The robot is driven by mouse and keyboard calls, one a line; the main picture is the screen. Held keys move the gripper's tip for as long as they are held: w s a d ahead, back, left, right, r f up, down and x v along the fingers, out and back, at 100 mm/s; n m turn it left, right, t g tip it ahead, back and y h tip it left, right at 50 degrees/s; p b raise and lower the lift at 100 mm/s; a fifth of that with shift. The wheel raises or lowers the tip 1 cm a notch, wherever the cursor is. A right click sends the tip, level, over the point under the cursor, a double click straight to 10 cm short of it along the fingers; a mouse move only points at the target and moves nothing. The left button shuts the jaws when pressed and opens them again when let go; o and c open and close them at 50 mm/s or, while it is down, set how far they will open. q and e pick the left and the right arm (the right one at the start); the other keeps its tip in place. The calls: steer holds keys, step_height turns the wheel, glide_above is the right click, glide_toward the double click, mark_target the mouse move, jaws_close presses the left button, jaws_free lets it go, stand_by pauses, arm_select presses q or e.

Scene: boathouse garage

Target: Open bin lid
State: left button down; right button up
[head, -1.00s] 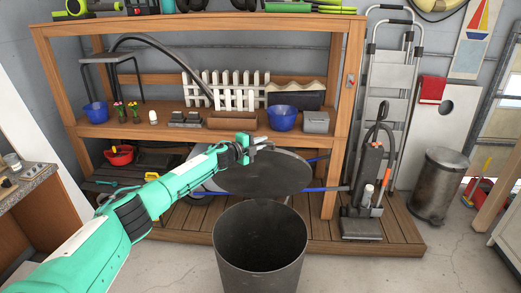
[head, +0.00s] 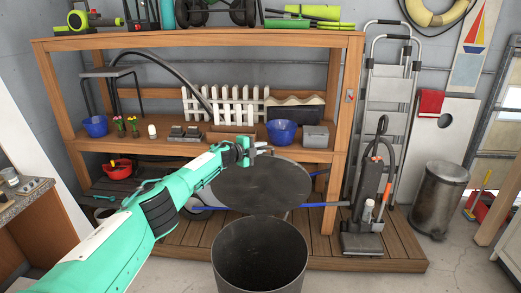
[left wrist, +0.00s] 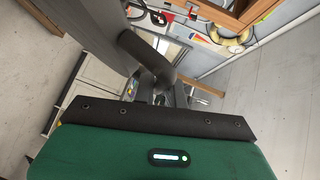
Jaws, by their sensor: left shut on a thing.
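A dark grey round bin (head: 260,275) stands on the floor at the bottom middle of the head view, its mouth open and its inside dark. Its round dark lid (head: 265,188) is raised and tilted up behind the mouth, its broad face towards me. My left gripper (head: 258,149) is at the upper edge of the lid and shut on it; the fingertips are small and partly hard to make out. My right gripper is not in view.
A wooden shelf unit (head: 345,155) stands close behind the lid, with a blue bucket (head: 282,131) and a white picket fence (head: 225,103) on it. An upright vacuum cleaner (head: 367,205) and a metal trash can (head: 438,198) stand to the right. Floor is clear right of the bin.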

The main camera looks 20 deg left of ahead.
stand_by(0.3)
arm_select(q)
steer(key=c, duration=1.5)
jaws_free()
steer(key=shift+s, duration=0.1)
steer(key=shift+v, duration=6.8)
steer(key=shift+f, duration=0.15)
